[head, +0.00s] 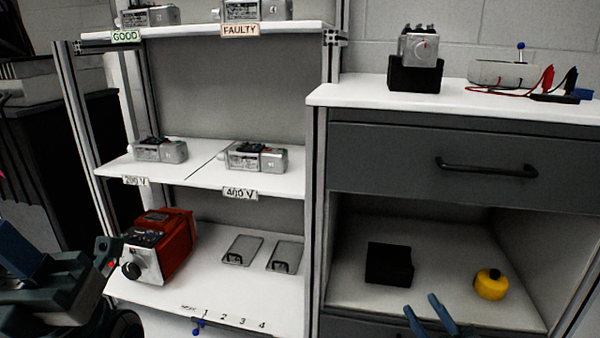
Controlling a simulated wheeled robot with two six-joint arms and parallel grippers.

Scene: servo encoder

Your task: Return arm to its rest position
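My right gripper (422,304) shows at the bottom edge, in front of the lower cabinet opening. Its two blue-grey fingers stand apart with nothing between them. The rest of that arm is below the picture. My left arm (45,290) comes in at the lower left, beside the shelf rack and near the red device (160,246). Its dark end part (106,252) shows close to the rack's left post, and I cannot make out its fingers clearly.
The rack's lower shelf (225,290) holds the red device and two flat grey plates. Servo units stand on the upper shelves. A counter (450,98) at right carries a motor on a black block and cabled leads. The cabinet opening holds a black box (389,264) and a yellow round object (490,284).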

